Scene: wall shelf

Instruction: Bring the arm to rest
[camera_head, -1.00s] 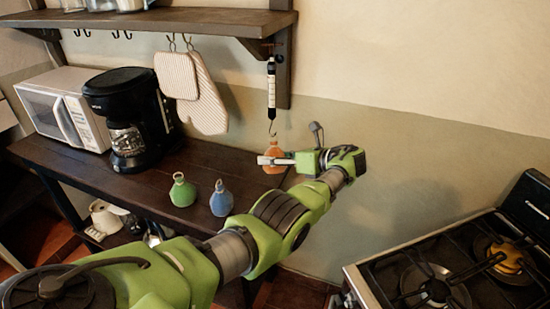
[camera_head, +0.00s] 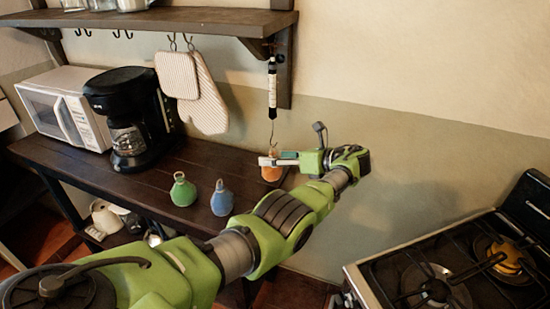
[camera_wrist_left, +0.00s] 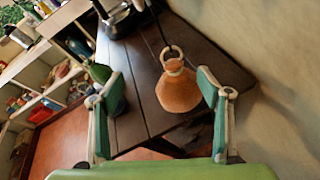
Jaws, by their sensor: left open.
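An orange weight (camera_head: 270,174) with a ring on top is below the hook of a hanging spring scale (camera_head: 272,90) at the shelf's right end. In the left wrist view the orange weight (camera_wrist_left: 178,92) seems to hang by its ring (camera_wrist_left: 172,57) from the dark hook. My left gripper (camera_head: 272,160) is at the weight. Its fingers (camera_wrist_left: 163,88) are spread open in the wrist view, one on each side of the weight, with visible gaps. A green weight (camera_head: 183,191) and a blue weight (camera_head: 222,198) stand on the counter to the left.
The dark wooden counter (camera_head: 200,160) holds a coffee maker (camera_head: 130,115) and a microwave (camera_head: 65,108). Oven mitts (camera_head: 195,85) hang from the wall shelf (camera_head: 150,22). A gas stove (camera_head: 440,275) is at the lower right. The wall is close behind my gripper.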

